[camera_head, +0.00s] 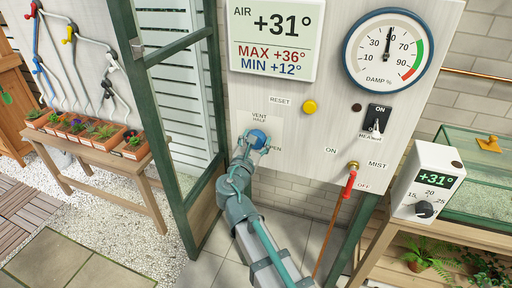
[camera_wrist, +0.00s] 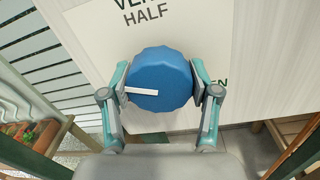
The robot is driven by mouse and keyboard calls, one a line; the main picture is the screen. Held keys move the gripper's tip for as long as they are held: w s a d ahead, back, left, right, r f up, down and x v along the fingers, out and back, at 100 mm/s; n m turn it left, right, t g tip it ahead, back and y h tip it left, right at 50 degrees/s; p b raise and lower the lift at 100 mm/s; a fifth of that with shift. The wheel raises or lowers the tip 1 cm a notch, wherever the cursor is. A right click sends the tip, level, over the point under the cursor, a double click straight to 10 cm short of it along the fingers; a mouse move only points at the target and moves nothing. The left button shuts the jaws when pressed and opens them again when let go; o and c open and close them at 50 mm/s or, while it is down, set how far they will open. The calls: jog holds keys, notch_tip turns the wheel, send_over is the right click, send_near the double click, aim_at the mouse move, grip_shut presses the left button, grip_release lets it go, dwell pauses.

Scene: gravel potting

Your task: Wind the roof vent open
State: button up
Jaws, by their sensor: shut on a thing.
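The blue vent knob (camera_wrist: 160,72) sits on the pale control panel (camera_head: 330,100), under the printed word HALF. Its white pointer line points left in the wrist view. My gripper (camera_wrist: 161,82) is shut on the knob, one finger on its left side and one on its right. In the head view the knob (camera_head: 257,138) shows above my gripper (camera_head: 250,148), and my wrist hides part of it. The label to the right of the knob is partly covered by my finger; its last letters EN show. The roof vent itself is not in view.
Close on the panel are a yellow reset button (camera_head: 309,106), a heater switch (camera_head: 376,125) and a red mist lever (camera_head: 349,184). A green door frame (camera_head: 165,130) stands left. A thermostat box (camera_head: 426,182) stands right. A bench with potted plants (camera_head: 88,140) is far left.

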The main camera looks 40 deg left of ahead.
jog(key=m+b, duration=0.7)
jog(key=b, duration=0.1)
jog(key=shift+f+m, duration=0.3)
jog(key=m+b, duration=0.3)
jog(key=b, duration=0.1)
jog(key=shift+m, duration=0.4)
jog(key=m+b, duration=0.4)
jog(key=b, duration=0.1)
jog(key=shift+m+t+h, duration=0.3)
jog(key=shift+m, duration=0.1)
jog(key=m+b, duration=0.3)
jog(key=b, duration=0.1)
jog(key=shift+m, duration=0.4)
jog(key=m+b, duration=0.4)
jog(key=shift+a+m+h, duration=0.1)
jog(key=shift+m+h, duration=0.2)
jog(key=m+b, duration=0.2)
jog(key=m, duration=0.1)
jog(key=shift+r+m+b, duration=0.1)
jog(key=shift+m+b, duration=0.3)
jog(key=shift+r+m+b, duration=0.15)
jog(key=shift+m+b, duration=1.25)
jog(key=shift+m, duration=0.8)
